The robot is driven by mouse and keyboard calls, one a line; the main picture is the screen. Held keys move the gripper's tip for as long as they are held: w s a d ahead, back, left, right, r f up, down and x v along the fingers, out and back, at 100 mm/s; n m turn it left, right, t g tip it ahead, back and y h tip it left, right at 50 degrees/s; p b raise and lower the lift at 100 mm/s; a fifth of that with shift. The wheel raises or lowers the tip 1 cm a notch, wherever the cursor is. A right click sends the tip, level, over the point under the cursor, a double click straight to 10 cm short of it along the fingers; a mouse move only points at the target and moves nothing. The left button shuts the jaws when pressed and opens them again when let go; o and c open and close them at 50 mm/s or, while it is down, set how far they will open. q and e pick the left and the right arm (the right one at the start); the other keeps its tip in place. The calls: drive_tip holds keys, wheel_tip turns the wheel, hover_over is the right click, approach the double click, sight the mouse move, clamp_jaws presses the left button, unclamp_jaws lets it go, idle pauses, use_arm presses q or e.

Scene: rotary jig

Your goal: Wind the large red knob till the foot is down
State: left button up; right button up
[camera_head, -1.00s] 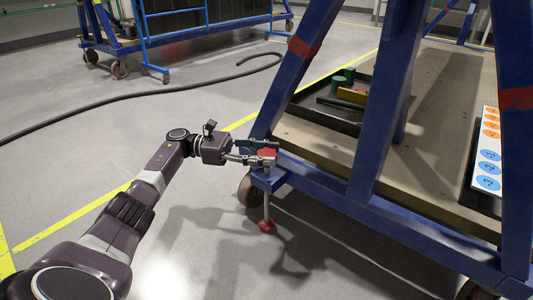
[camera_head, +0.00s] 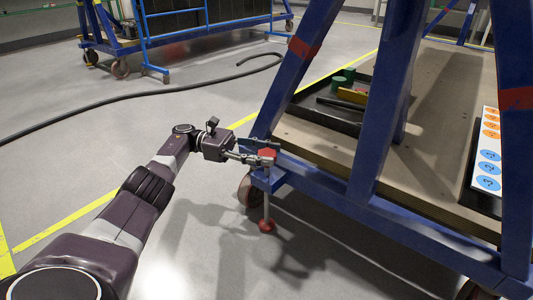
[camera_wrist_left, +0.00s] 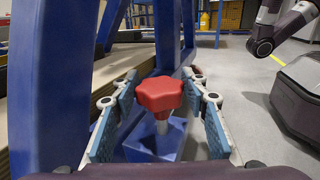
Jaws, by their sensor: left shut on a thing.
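The large red knob (camera_head: 267,153) sits on top of a vertical screw at the corner of the blue frame. In the left wrist view the knob (camera_wrist_left: 160,94) is lobed and stands between the two blue-padded fingers. My left gripper (camera_head: 258,152) comes in level from the left and is shut on the knob. Below the frame's bracket (camera_head: 268,181), a thin rod runs down to the red foot (camera_head: 266,226), close to the floor. I cannot tell whether the foot touches it. My right gripper is not in view.
A caster wheel (camera_head: 250,190) stands just left of the rod. Blue posts (camera_head: 388,110) rise right of the knob. The frame's deck holds a black tray (camera_head: 325,112) and a numbered white board (camera_head: 487,150). A black hose (camera_head: 130,98) crosses the open floor at left.

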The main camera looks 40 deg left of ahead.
use_arm(q)
drive_tip(key=shift+d+f, duration=0.1)
drive_tip(key=shift+f, duration=0.05)
drive_tip(key=o, duration=1.2)
drive_tip(key=shift+w, duration=0.1)
drive_tip(key=shift+n+t, duration=0.4)
drive_tip(key=shift+n+t+y, duration=0.7)
drive_tip(key=shift+t, duration=0.3)
